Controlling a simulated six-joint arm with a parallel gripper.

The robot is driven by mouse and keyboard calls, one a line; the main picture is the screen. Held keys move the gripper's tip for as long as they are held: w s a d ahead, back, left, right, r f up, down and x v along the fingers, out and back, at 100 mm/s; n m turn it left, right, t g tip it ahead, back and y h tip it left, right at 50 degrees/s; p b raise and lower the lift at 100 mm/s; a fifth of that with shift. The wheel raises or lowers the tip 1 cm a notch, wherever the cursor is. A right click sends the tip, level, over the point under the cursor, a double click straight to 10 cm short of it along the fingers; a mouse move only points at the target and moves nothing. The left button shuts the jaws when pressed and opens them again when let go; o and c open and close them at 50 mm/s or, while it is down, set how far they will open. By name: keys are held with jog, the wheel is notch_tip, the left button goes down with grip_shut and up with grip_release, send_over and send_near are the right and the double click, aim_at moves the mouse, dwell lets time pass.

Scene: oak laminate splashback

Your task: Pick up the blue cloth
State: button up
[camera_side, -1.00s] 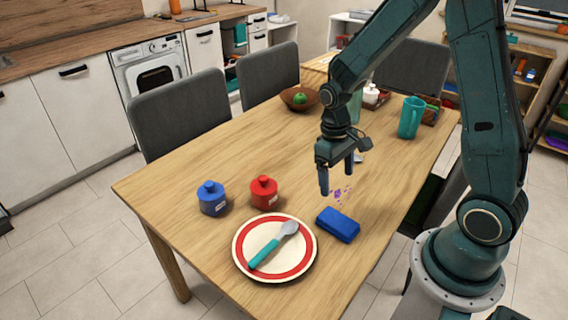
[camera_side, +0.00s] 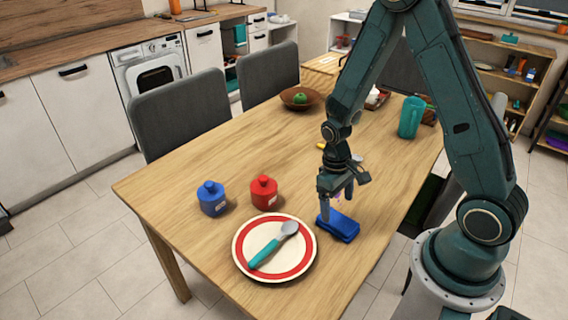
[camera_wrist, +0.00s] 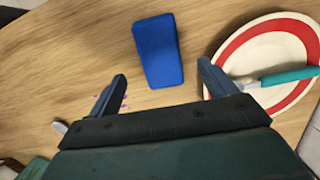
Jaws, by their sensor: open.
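The blue cloth (camera_side: 341,227) is a folded, block-shaped pad lying on the table beside the plate. My gripper (camera_side: 332,207) is low over the table at the cloth's far edge, pointing down. In the side view one finger overlaps the cloth's left end; I cannot tell if it touches. In the wrist view the cloth (camera_wrist: 158,52) lies ahead of the gap between the two spread fingers of my gripper (camera_wrist: 162,82). The gripper is open with nothing between its fingers.
A white plate with a red ring (camera_side: 240,252) holds a teal-handled spoon (camera_side: 268,250), close left of the cloth. A red bottle (camera_side: 264,193) and a blue bottle (camera_side: 211,198) stand farther left.

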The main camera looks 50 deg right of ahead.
aim_at(338, 220)
jog(key=shift+s+a+f, duration=0.1)
jog(key=shift+s+f, duration=0.05)
jog(key=shift+f, duration=0.7)
jog(key=shift+s+d+f, duration=0.1)
jog(key=shift+s+f, duration=0.1)
jog(key=shift+f, duration=0.65)
jog(key=shift+s+a+f, duration=0.1)
jog(key=shift+s+f, duration=0.05)
jog(key=shift+f, duration=0.7)
jog(key=c, duration=1.1)
